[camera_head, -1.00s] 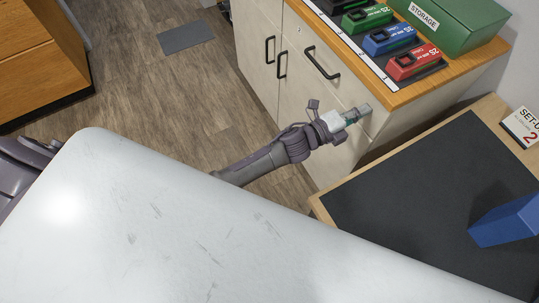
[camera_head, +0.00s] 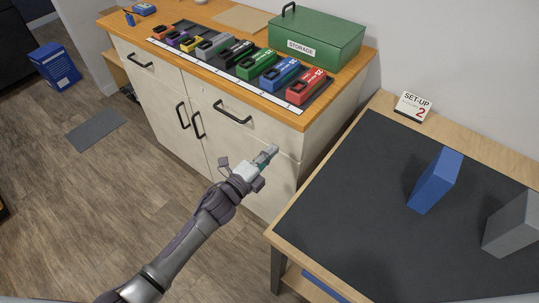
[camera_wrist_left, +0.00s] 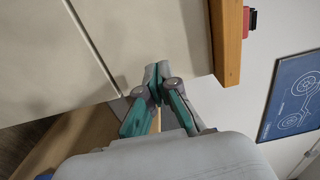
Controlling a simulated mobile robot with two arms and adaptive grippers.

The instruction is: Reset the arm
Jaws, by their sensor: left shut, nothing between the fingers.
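My left gripper (camera_head: 267,154) is shut and empty. Its arm comes up from the bottom left in the head view, and the fingers are in front of the white cabinet (camera_head: 150,94), left of the table with the dark mat. In the left wrist view the shut fingertips (camera_wrist_left: 157,74) show close together, with the cabinet front behind them and the edge of its wooden top to the right. I cannot tell whether the fingers touch the cabinet. My right gripper is in neither view.
The counter holds a row of coloured battery-like blocks and a green storage box (camera_head: 305,37). The table's dark mat (camera_head: 340,220) bears a blue block (camera_head: 434,182) and a grey block (camera_head: 513,222). A set-up sign (camera_head: 414,106) stands behind.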

